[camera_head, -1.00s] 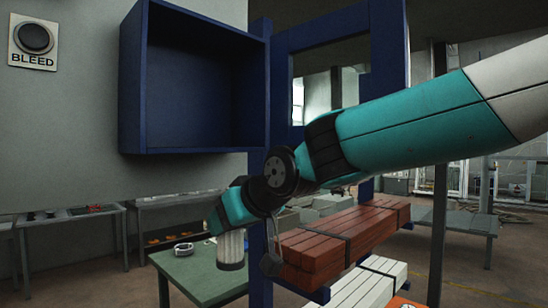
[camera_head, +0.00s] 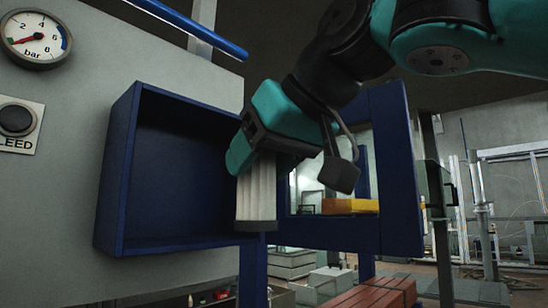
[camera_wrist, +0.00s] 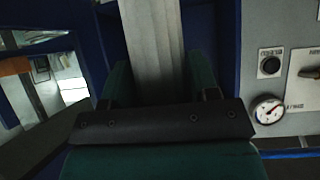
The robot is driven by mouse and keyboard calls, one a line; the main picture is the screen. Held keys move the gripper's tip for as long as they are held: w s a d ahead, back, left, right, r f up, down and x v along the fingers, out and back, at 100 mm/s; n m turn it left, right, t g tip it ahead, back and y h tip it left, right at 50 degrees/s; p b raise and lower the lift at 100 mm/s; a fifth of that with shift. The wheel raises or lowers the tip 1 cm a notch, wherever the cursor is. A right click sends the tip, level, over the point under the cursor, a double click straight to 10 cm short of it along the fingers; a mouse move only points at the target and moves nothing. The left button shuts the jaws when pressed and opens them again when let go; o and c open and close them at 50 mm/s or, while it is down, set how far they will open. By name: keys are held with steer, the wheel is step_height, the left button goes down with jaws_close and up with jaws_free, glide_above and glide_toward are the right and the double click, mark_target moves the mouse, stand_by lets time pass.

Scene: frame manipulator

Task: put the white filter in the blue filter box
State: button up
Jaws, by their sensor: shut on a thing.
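The white filter (camera_head: 257,195) is a pleated, pale cylinder with a dark lower end cap. My gripper (camera_head: 247,160) is shut on its upper end, and the filter hangs roughly upright. In the wrist view the filter (camera_wrist: 152,40) rises between the two green fingers of my gripper (camera_wrist: 155,80). The blue filter box (camera_head: 118,165) is an open-fronted, dark blue box on the grey wall, and its inside looks empty. The filter shows in front of the box's right edge; how far it is from the box in depth I cannot tell.
A blue frame (camera_head: 400,170) with a window-like opening stands right of the box, with a yellow block (camera_head: 350,206) at its opening. A pressure gauge (camera_head: 36,38) and a bleed button (camera_head: 17,120) are on the wall at left. Brown-red beams (camera_head: 370,296) lie below.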

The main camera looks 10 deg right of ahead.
steer(key=shift+w+a+f+p, duration=0.25)
steer(key=shift+w+a+p, duration=0.7)
steer(key=shift+w+a, duration=1.05)
steer(key=shift+w+a+f+p, duration=0.2)
steer(key=shift+w+a+p, duration=0.9)
steer(key=shift+w, duration=1.65)
steer(key=shift+w+a+f+p, duration=0.25)
steer(key=shift+w+a+p, duration=0.6)
steer(key=shift+w+a, duration=1.2)
steer(key=shift+w+d, duration=0.3)
steer(key=shift+w, duration=0.05)
steer(key=shift+f+b, duration=0.65)
steer(key=shift+f, duration=0.05)
steer(key=o, duration=1.2)
